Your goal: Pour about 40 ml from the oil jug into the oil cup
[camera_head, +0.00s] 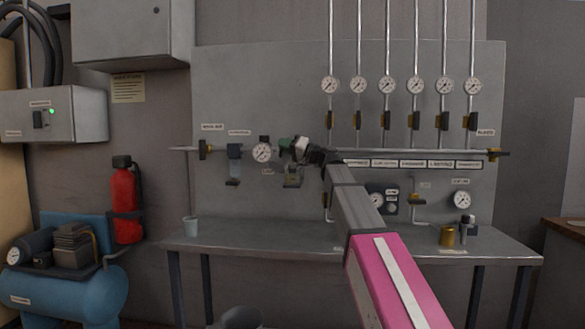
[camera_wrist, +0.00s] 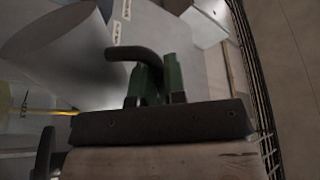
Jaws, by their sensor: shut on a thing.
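My gripper (camera_head: 287,145) is at the end of my arm, in front of the wall panel. In the wrist view its green fingers (camera_wrist: 155,82) are shut on the dark curved handle of a large pale grey jug (camera_wrist: 55,50), held above bench height. The jug shows only small in the head view (camera_head: 301,149), and its tilt is hard to judge. A small grey cup-like fitting (camera_head: 292,179) is just below it on the panel; I cannot tell for sure that it is the oil cup. A thin yellow streak (camera_wrist: 58,112) shows beside the jug; I cannot tell whether it is oil.
A grey bench (camera_head: 330,243) runs under the panel. A round gauge (camera_head: 262,152) is just left of my gripper. A red extinguisher (camera_head: 125,200) and a blue tank (camera_head: 70,298) are at left.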

